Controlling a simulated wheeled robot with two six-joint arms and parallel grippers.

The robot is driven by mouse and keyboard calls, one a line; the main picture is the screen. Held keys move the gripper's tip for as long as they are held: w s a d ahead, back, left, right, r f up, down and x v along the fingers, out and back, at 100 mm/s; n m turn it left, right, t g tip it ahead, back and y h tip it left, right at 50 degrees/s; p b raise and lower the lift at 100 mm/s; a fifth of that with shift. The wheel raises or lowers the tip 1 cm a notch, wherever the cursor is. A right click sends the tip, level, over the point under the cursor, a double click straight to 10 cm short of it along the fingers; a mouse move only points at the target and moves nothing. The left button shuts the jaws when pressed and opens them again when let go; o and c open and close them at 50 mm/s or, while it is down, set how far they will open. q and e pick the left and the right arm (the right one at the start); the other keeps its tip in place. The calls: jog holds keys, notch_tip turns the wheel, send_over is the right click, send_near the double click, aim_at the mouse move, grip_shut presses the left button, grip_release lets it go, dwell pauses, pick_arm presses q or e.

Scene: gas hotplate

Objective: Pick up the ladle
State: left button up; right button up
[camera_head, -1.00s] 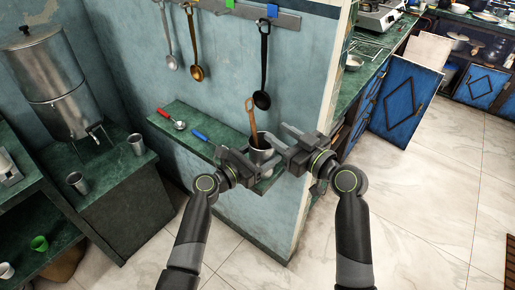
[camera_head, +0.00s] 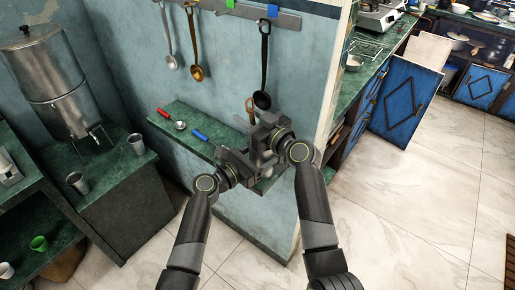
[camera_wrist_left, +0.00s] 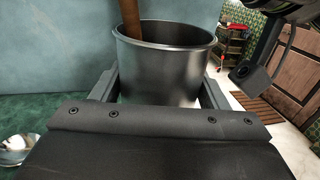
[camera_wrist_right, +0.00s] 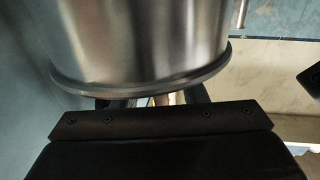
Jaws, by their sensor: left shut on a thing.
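A black ladle (camera_head: 263,70) hangs bowl-down from the wall rail. A copper ladle (camera_head: 195,50) and a grey one (camera_head: 167,40) hang left of it. My left gripper (camera_head: 252,168) is shut on a metal cup (camera_wrist_left: 165,60) at the shelf, with a finger on each side. A brown wooden handle (camera_wrist_left: 132,18) stands in the cup; its top shows in the head view (camera_head: 250,106). My right gripper (camera_head: 262,132) is above the cup, below the black ladle's bowl. In the right wrist view its fingers are apart, beside a blurred metal cylinder; their tips are hidden.
A red-handled spoon (camera_head: 172,119) and a blue-handled utensil (camera_head: 202,136) lie on the narrow green shelf (camera_head: 181,108). A wall edge stands right of the shelf. A metal urn (camera_head: 52,85) and cups are at the left. The tiled floor at the right is clear.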

jog(key=shift+w+a, duration=0.15)
jog(key=shift+w, duration=0.05)
grip_shut()
dwell(0.4)
notch_tip(320, 180, up, 28)
dwell(0.3)
